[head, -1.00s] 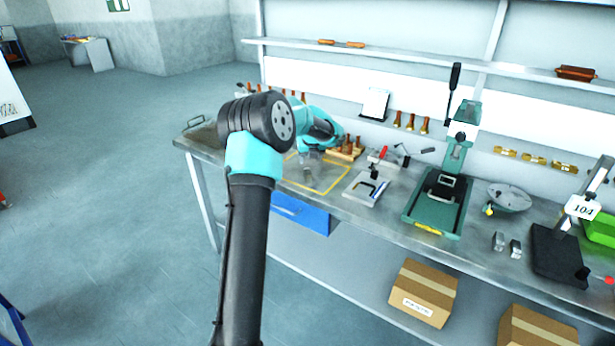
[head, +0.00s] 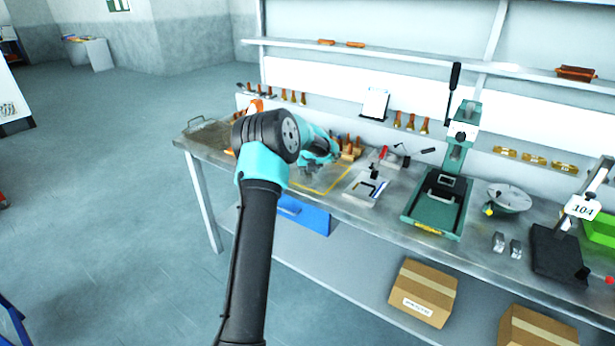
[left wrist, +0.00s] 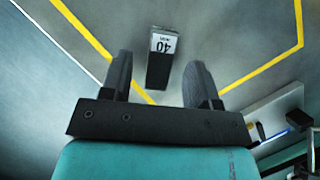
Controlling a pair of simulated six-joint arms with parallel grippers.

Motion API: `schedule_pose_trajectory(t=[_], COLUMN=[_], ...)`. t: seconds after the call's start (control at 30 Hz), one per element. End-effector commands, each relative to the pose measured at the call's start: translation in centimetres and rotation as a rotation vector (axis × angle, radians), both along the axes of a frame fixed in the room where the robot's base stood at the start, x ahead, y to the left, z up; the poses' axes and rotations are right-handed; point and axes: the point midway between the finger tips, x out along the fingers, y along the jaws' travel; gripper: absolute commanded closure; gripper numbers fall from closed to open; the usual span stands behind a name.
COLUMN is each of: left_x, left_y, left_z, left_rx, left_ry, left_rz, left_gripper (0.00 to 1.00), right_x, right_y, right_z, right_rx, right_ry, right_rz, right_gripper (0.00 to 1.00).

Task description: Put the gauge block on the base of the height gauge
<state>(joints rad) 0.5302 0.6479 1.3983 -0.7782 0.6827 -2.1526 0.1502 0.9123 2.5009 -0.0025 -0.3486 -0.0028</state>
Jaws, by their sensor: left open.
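The gauge block (left wrist: 158,70) is a small dark block with a white end marked 40. In the left wrist view it lies on the bench inside a yellow outline, between and partly beyond the fingertips. My left gripper (left wrist: 160,62) is open around the line of the block, with a gap on each side; whether the tips are level with it I cannot tell. In the head view my arm hides the block. What looks like the height gauge stands at the right, with a black base (head: 556,255), a column and a 104 plate (head: 582,207). My right gripper is not in view.
The yellow outline (head: 333,187) marks the bench beside my arm. A small plate with a black fixture (head: 366,188), a green press (head: 433,205), a round grey dish (head: 508,197) and two small metal blocks (head: 507,245) stand between it and the gauge.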

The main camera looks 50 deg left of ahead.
Motion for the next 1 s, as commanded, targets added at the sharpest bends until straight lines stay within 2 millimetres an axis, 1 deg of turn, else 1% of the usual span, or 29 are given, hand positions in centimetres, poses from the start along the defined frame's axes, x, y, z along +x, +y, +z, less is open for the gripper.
schedule_pose_trajectory(t=[0.03,0.1,0.2,0.7,0.77,1.0], left_x=[0.1,0.3,0.4,0.5,0.5,0.5], left_y=[0.3,0.6,0.9,0.9,0.9,0.9], left_z=[-0.8,-1.6,-2.4,-2.5,-2.5,-2.5], left_rx=[-0.001,0.0,0.0,0.0,0.0,0.0], left_ry=[0.003,0.002,0.0,0.0,0.0,0.0], left_rz=[0.001,0.002,0.001,0.001,0.001,0.001], left_gripper=[0.45,0.45,0.45,0.45,0.49,0.72], right_x=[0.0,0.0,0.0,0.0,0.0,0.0], right_y=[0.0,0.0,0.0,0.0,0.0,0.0], right_z=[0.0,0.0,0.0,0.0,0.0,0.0], right_rx=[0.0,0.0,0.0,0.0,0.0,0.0], right_ry=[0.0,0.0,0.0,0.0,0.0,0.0], right_rz=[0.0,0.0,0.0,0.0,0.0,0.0], right_gripper=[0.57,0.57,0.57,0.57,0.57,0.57])
